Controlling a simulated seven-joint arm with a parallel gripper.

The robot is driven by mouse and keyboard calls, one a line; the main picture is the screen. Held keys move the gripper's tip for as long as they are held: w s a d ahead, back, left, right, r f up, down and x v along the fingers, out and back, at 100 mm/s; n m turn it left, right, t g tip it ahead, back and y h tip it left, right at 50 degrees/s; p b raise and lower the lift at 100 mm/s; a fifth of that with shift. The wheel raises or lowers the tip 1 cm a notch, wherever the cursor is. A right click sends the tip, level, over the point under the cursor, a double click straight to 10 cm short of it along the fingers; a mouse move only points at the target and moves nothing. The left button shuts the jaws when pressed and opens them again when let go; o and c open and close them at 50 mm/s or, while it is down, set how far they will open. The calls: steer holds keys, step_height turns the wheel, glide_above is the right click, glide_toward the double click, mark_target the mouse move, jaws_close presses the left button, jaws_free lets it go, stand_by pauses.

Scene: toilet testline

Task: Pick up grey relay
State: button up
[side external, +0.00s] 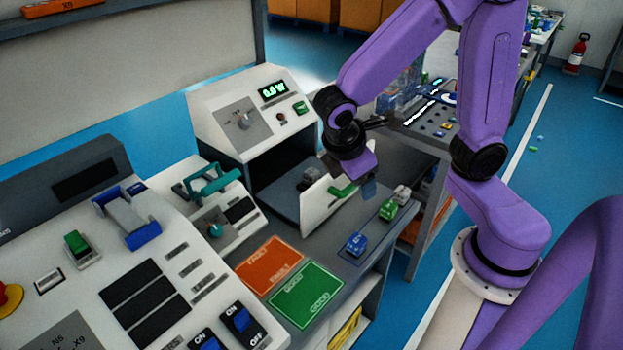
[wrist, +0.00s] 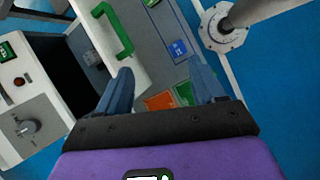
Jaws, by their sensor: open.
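The grey relay (side external: 402,195) stands on the grey bench top near its right edge in the side view, just behind the green relay (side external: 388,209). The blue relay (side external: 356,244) is closer to the camera in the same row. My gripper (side external: 368,188) is above the bench, left of the grey relay and near the green handle (side external: 342,191) of the tester's open door. In the wrist view my gripper (wrist: 161,72) has its fingers apart with nothing between them. The blue relay (wrist: 178,48) shows beyond the fingers; I cannot make out the grey relay there.
The open white door (side external: 322,205) of the test box (side external: 240,125) stands close to my gripper. An orange mat (side external: 268,265) and a green mat (side external: 306,294) lie on the bench. A control panel (side external: 140,270) fills the left.

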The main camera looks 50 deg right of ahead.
steer(key=w+d+f+n+h, duration=0.1)
steer(key=w+f+h, duration=0.15)
steer(key=w, duration=0.25)
steer(key=w+d+f+h, duration=0.1)
steer(key=w+h, duration=0.2)
steer(key=w, duration=0.2)
steer(key=w+d+f+n+h, duration=0.1)
steer(key=w+d+h, duration=0.1)
steer(key=w, duration=0.3)
steer(key=n+h, duration=0.2)
steer(key=h, duration=0.3)
glide_above(307, 175)
steer(key=a, duration=0.4)
step_height(307, 175, down, 6)
steer(key=f, duration=0.1)
steer(key=shift+d+f, duration=0.2)
steer(key=shift+f, duration=2.75)
steer(key=shift+d+f, duration=0.2)
steer(key=shift+f, duration=0.1)
steer(key=d, duration=0.4)
steer(key=shift+d, duration=0.35)
steer(key=c, duration=1.2)
steer(key=shift+o, duration=0.2)
steer(key=shift+r, duration=0.1)
